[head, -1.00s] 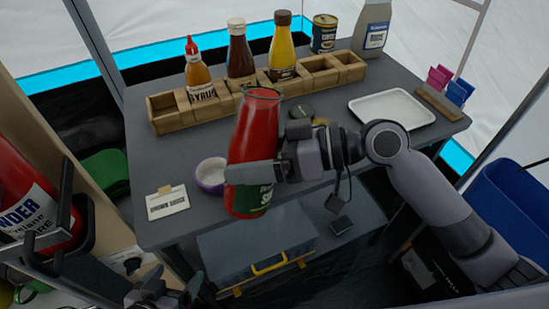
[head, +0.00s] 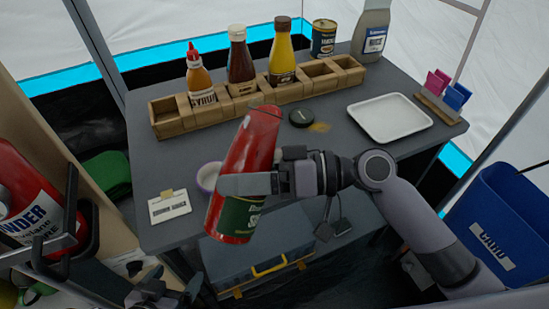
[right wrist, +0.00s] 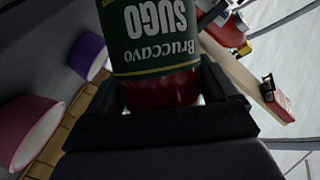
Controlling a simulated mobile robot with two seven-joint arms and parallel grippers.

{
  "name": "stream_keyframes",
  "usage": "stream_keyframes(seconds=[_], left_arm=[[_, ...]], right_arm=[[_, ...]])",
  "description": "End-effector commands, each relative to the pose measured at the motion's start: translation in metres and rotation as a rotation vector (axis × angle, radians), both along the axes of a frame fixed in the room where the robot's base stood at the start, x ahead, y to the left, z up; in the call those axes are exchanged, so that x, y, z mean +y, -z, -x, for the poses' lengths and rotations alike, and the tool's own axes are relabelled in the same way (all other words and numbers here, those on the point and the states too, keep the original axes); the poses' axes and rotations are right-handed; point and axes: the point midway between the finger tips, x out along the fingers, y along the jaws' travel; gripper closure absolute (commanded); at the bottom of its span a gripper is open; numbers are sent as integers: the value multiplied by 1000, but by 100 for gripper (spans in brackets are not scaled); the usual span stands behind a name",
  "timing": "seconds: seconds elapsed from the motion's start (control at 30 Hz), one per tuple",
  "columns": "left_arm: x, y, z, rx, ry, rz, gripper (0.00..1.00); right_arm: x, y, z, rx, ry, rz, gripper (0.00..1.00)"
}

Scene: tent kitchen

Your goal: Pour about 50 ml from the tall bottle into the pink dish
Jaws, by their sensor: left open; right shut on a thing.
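The tall bottle (head: 246,150) is red with a green "SUGO" label, which shows upside down in the right wrist view (right wrist: 160,35). My right gripper (head: 243,184) is shut around its lower part and holds it near the table's front edge, its neck leaning to the upper right. No stream shows. The pink dish (right wrist: 28,128) is at the left of the right wrist view; I cannot make it out in the head view. A purple dish (head: 208,176) stands just left of the bottle, partly hidden by it. My left gripper (head: 158,291) is low at the left, open and empty.
A wooden rack (head: 222,108) with several bottles runs along the table's back. A dark lid (head: 302,116), a white tray (head: 390,118) and a card (head: 169,206) lie on the table. A red extinguisher (head: 30,190) is at the left; a blue bin (head: 503,225) is at the right.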

Motion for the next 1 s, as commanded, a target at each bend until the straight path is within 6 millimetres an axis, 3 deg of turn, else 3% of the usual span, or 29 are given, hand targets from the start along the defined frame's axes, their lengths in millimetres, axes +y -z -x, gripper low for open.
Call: stream_keyframes(seconds=[1.0], left_arm=[[1, -4, 0, -4, 1, -3, 13]], right_arm=[[0, 2, 0, 109, 0, -71, 95]])
